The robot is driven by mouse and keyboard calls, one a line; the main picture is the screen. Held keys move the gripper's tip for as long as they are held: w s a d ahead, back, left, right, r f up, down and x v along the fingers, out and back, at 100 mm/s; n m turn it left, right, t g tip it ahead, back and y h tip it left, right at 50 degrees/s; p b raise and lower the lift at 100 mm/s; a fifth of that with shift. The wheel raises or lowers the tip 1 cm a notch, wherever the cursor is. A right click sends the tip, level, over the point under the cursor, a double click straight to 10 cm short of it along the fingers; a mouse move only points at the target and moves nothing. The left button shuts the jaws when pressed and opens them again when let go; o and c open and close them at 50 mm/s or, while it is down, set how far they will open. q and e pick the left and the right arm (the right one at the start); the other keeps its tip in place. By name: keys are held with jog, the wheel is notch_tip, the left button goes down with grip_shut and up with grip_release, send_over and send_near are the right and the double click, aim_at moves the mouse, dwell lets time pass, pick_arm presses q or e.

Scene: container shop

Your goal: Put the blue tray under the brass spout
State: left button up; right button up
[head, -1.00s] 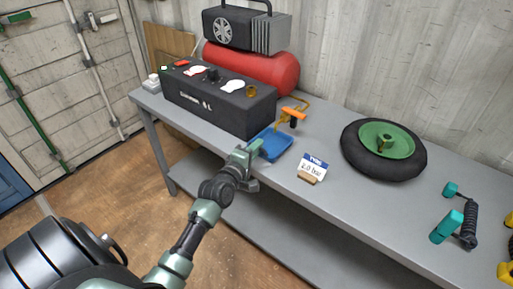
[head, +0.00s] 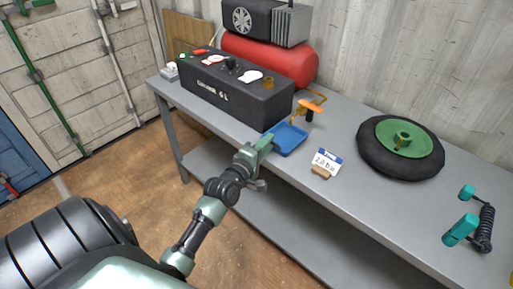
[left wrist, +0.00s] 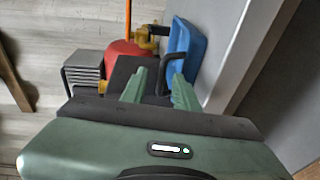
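The blue tray (head: 289,140) lies on the grey bench near its front edge, in front of the black box. The brass spout (head: 319,96), with an orange lever, stands just behind and to the right of the tray. My left gripper (head: 266,143) is at the tray's near left side. In the left wrist view its two green fingers (left wrist: 160,88) are apart, with a thin dark bent bar showing between them. The blue tray (left wrist: 186,48) is just beyond the fingertips; contact cannot be told. The brass part (left wrist: 146,42) shows left of it. My right gripper is not in view.
The black box (head: 235,97) and red tank (head: 270,59) stand behind the tray. A small sign (head: 326,162) is to its right, then a wheel (head: 401,148) and a teal-handled tool (head: 461,231).

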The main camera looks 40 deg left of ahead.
pick_arm(q)
jog(key=s+d+r, duration=0.1)
jog(key=s, duration=0.8)
jog(key=s+d+f+m+g+h, duration=0.1)
jog(key=s+d+f+m+g, duration=0.25)
jog(key=f, duration=0.85)
jog(key=s+d+f+m+g, duration=0.2)
jog(key=s+f+m, duration=0.15)
jog(key=f, duration=0.75)
jog(key=s+d+f+m+g+h, duration=0.15)
jog(key=s+f, duration=0.25)
jog(key=f, duration=0.8)
jog(key=s+d+f+m+g, duration=0.2)
jog(key=s+f, duration=0.4)
jog(key=s, duration=0.4)
jog(key=s+d+f+m+g, duration=0.2)
jog(key=s+f+m, duration=0.4)
jog(key=s, duration=0.3)
jog(key=s+d+f+m+g, duration=0.1)
jog(key=s+f+m+g, duration=0.3)
jog(key=s, duration=0.6)
notch_tip(320, 180, down, 2)
jog(key=shift+s+d+f+m+g, duration=0.15)
jog(key=shift+s+d+m+g, duration=0.2)
jog(key=shift+d+m, duration=0.1)
jog(key=shift+y, duration=0.25)
